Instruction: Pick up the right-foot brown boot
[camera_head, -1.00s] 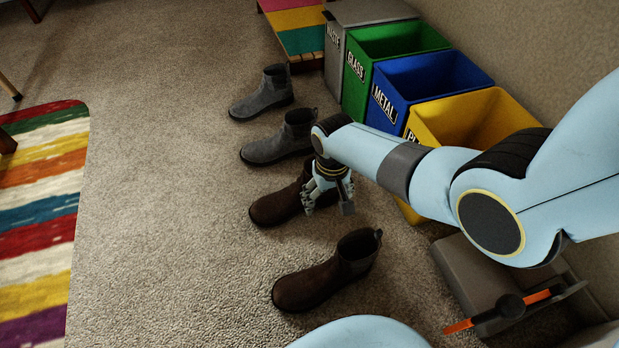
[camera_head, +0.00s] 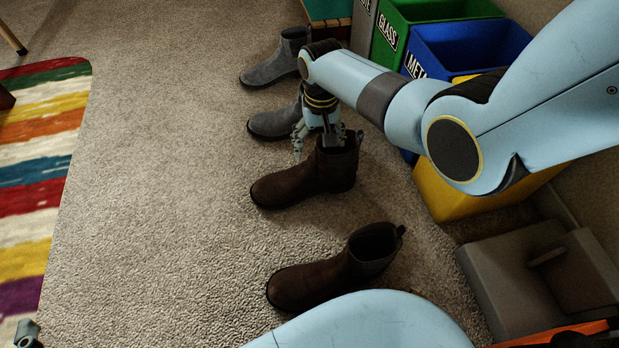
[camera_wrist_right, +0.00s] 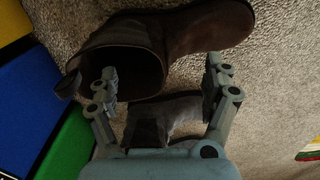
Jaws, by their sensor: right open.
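The farther brown boot (camera_head: 290,187), the one on the right-foot side of the pair, stands upright below my right gripper (camera_head: 315,146). It also fills the top of the right wrist view (camera_wrist_right: 195,35), its opening towards the left. My right gripper is open and empty. One finger overlaps the boot's opening in the wrist view (camera_wrist_right: 160,85); whether it touches cannot be told. The nearer brown boot (camera_head: 320,282) stands apart. A grey tip of my left gripper (camera_head: 27,333) shows at the bottom-left corner.
Two grey boots stand beyond, the farther one (camera_head: 272,70) and the nearer one (camera_head: 272,123), partly behind my right gripper. Green (camera_head: 420,15), blue (camera_head: 460,45) and yellow (camera_head: 450,200) bins line the right. A striped rug (camera_head: 40,170) lies left; carpet between is clear.

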